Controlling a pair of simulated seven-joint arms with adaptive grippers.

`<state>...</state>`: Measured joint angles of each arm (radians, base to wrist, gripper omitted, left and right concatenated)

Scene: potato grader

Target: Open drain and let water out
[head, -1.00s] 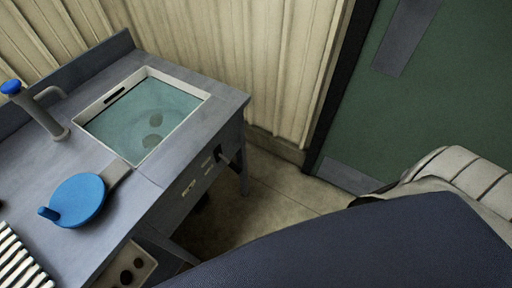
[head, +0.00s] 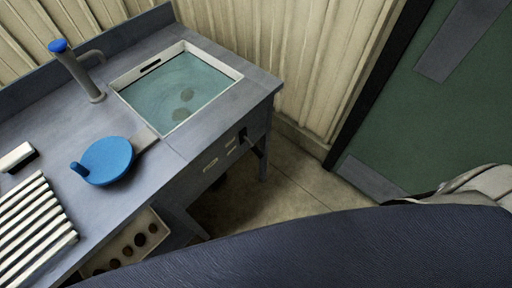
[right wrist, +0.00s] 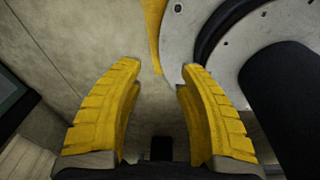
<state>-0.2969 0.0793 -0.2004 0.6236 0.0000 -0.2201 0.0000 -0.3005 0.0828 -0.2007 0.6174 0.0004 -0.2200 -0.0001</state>
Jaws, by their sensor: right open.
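A square sink (head: 232,75) with a pale rim is set in the grey counter, filled with greenish water (head: 160,85). Two dark blurred round shapes show under the water; I cannot tell which is a drain. A dark lever-like fitting (head: 244,137) sticks out of the counter's front below the sink. A tap with a blue top (head: 58,46) stands at the sink's left. In the right wrist view my right gripper (right wrist: 160,70) is open with nothing between its yellow fingers, above a beige floor. My left gripper is not in view.
A white slatted rack (head: 36,228) and a small block (head: 17,157) are at left. A panel with dark holes (head: 128,245) sits below. Floor (head: 250,195) is open beside the counter; a green door (head: 410,120) stands right.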

